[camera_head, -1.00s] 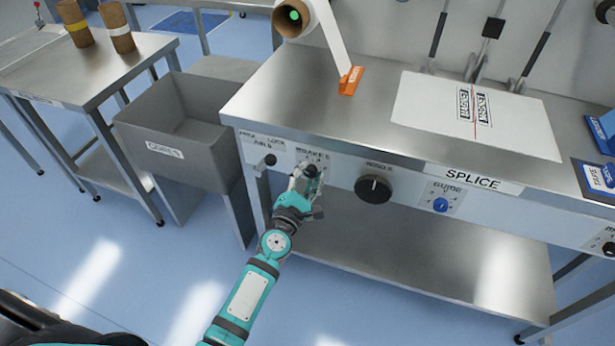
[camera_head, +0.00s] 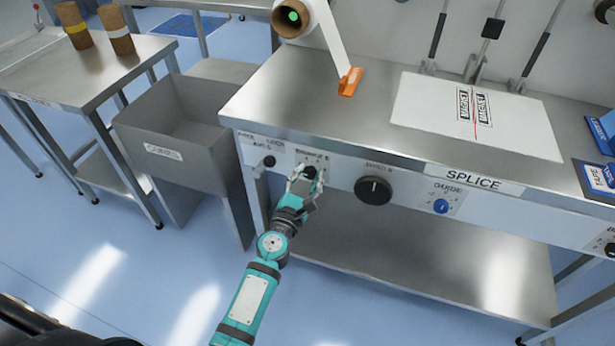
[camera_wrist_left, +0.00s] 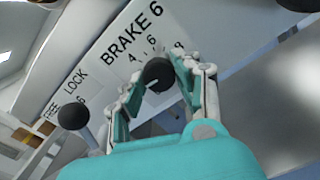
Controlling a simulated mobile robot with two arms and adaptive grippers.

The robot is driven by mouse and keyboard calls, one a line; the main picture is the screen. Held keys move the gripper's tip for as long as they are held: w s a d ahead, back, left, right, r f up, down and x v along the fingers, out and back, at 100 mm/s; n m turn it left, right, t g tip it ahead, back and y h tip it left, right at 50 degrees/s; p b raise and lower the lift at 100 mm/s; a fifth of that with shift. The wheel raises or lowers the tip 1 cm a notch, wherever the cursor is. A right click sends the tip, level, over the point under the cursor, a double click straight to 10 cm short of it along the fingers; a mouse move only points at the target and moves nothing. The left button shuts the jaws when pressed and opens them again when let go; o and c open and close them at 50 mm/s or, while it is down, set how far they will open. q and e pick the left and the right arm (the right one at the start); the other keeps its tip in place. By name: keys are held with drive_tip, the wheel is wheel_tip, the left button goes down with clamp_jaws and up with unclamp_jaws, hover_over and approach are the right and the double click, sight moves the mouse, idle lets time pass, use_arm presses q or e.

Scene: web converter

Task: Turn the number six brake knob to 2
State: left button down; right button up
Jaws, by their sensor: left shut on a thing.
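The brake 6 knob (camera_head: 310,172) is a small black round knob on the front panel of the splice table. It also shows in the left wrist view (camera_wrist_left: 158,73), below the printed "BRAKE 6" label (camera_wrist_left: 132,35), with 4, 6 and 8 legible around it. My left gripper (camera_head: 304,180) is shut on this knob, with one finger on each side, as the left wrist view (camera_wrist_left: 157,80) shows. The lower part of the dial is hidden by the fingers. I cannot tell which number the knob points to. My right gripper is not in view.
A black lock knob (camera_head: 269,161) is close on the left, and a larger black knob (camera_head: 373,190) is on the right. A blue guide knob (camera_head: 441,206) is farther right. A grey cores bin (camera_head: 185,150) stands left of the table.

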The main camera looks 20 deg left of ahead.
use_arm(q)
drive_tip(key=shift+f, duration=0.1)
drive_tip(key=c, duration=0.9)
unclamp_jaws()
drive_tip(key=shift+c, duration=0.2)
drive_tip(key=s, duration=1.2)
drive_tip(key=shift+a, duration=0.2)
